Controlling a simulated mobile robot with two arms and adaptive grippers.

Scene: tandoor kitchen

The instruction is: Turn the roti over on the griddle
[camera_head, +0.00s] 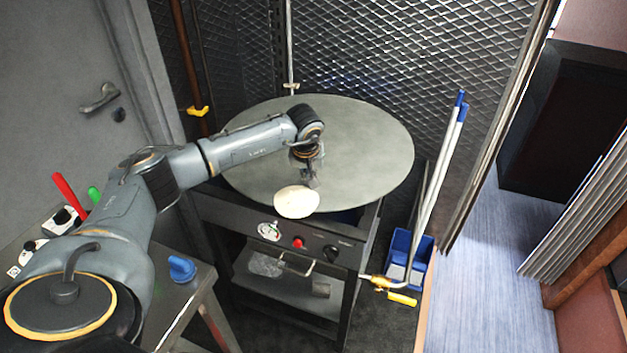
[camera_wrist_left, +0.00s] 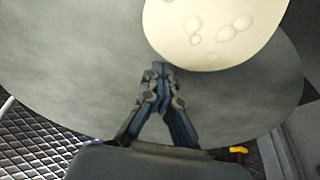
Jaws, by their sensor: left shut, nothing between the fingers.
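The roti (camera_head: 296,202) is a pale, round flatbread lying near the front edge of the large round grey griddle (camera_head: 375,145). In the left wrist view the roti (camera_wrist_left: 215,30) shows several small blisters on its upper face, and the griddle (camera_wrist_left: 60,60) spreads around it. My left gripper (camera_head: 312,184) is above the griddle, just behind the roti. In the left wrist view its fingertips (camera_wrist_left: 160,68) are closed together with nothing between them, close to the roti's edge. I cannot tell whether they touch it. My right gripper is not in view.
The griddle stands on a frame with a red knob (camera_head: 299,243), a black knob and a gauge. A blue bin (camera_head: 408,260) with long-handled tools is to the right. A metal mesh wall (camera_head: 400,60) stands behind. A side table (camera_head: 185,300) is at the lower left.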

